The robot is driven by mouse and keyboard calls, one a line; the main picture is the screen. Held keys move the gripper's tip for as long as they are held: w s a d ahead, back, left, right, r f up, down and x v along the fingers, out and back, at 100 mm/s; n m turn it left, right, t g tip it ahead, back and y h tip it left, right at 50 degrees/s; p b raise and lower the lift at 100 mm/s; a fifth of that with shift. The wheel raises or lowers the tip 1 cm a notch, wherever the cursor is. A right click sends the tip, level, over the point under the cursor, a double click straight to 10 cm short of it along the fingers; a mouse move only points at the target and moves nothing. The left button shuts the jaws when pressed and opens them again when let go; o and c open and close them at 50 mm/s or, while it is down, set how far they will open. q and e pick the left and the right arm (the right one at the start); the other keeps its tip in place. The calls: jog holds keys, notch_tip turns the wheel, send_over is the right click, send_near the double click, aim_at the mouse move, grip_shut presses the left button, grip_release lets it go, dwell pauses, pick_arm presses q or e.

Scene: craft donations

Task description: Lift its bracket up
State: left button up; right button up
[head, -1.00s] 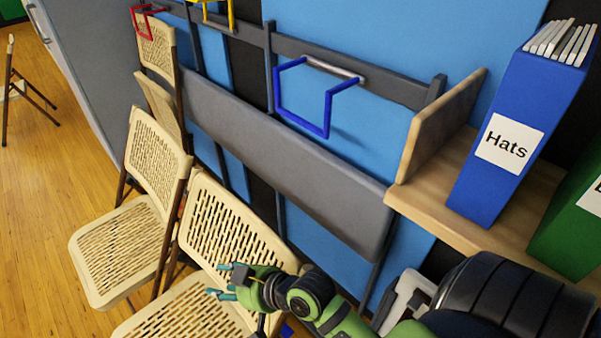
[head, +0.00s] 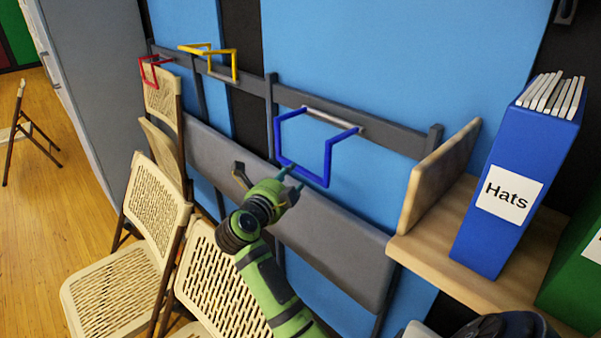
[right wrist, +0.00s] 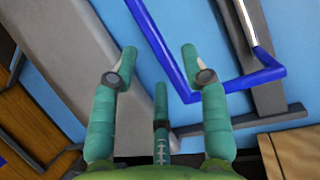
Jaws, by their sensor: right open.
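The blue bracket (head: 327,165) is a square-cornered bar loop hanging tilted outward from a silver rod (head: 335,118) on the dark grey wall rail. My right gripper (head: 264,172) is open and empty, just below and to the left of the bracket's lower bar. In the right wrist view, the blue bracket (right wrist: 240,83) crosses close to the fingertips of my right gripper (right wrist: 157,58). Its bar runs across the space between the spread fingers; I cannot tell whether any finger touches it. My left gripper is not in view.
A yellow bracket (head: 235,66) and a red bracket (head: 155,72) sit farther left on the rail. A grey panel (head: 335,250) lies below. A wooden shelf (head: 425,245) with a blue "Hats" binder (head: 510,190) stands right. Tan chairs (head: 150,195) stand lower left.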

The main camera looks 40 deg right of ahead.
aim_at(301, 172)
jog(key=shift+g, duration=0.3)
jog(key=x, duration=0.2)
jog(key=p+x, duration=0.1)
jog(key=x, duration=0.4)
jog(key=shift+f, duration=0.4)
grip_shut()
